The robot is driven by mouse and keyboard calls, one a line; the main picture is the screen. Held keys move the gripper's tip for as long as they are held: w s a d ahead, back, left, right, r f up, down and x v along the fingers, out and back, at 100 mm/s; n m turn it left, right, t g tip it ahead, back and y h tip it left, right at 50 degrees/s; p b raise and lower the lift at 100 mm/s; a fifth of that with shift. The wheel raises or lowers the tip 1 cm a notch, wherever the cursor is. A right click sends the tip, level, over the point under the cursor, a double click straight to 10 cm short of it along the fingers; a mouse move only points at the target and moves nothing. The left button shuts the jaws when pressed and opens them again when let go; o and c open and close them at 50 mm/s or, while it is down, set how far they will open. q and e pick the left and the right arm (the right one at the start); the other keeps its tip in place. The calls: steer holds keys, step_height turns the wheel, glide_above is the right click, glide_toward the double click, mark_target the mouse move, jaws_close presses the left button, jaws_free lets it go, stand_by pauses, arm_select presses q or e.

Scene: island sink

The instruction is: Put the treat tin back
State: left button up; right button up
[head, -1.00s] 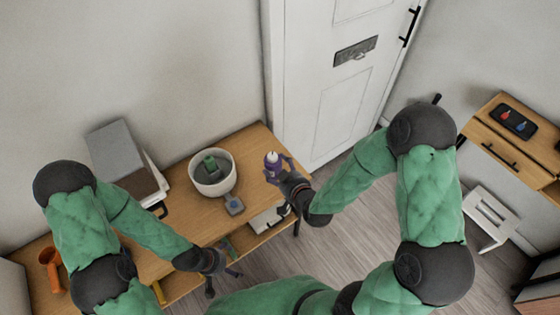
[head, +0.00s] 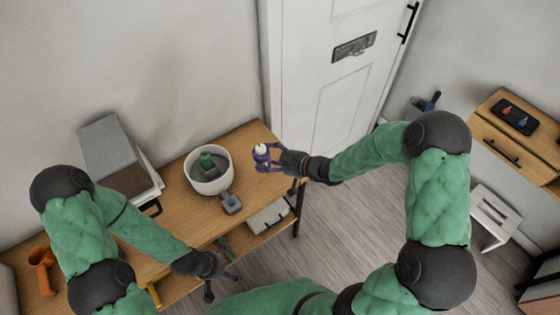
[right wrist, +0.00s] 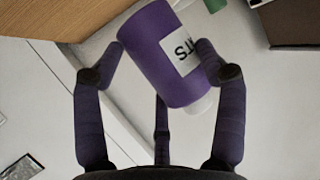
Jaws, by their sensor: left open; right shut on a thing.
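The treat tin (head: 261,150) is purple with a white top, seen small in the head view. In the right wrist view the tin (right wrist: 158,58) shows a white label with part of a word, and it lies tilted between the fingers. My right gripper (head: 266,160) is shut on it, over the right end of the wooden table (head: 248,140) in the head view. I cannot tell its height above the wood. My left gripper (head: 222,279) is open and empty at the table's front edge.
Grey and white books or boxes (head: 112,150) stand farther left. A white door (head: 335,90) is behind. The table's right back corner looks bare.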

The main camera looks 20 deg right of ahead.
steer(key=w+d+f+b, duration=0.1)
steer(key=w+f, duration=0.1)
steer(key=w+d+f, duration=0.2)
steer(key=w+d+f+b, duration=0.1)
steer(key=w+d+f, duration=0.1)
steer(key=f, duration=0.1)
steer(key=shift+d+b, duration=0.1)
steer(key=shift+b, duration=0.25)
steer(key=f, duration=0.1)
steer(key=f+b, duration=0.2)
steer(key=shift+w+d+f, duration=0.15)
steer(key=shift+d+f, duration=0.1)
steer(key=shift+f, duration=0.1)
steer(key=shift+r, duration=0.1)
steer(key=o, duration=1)
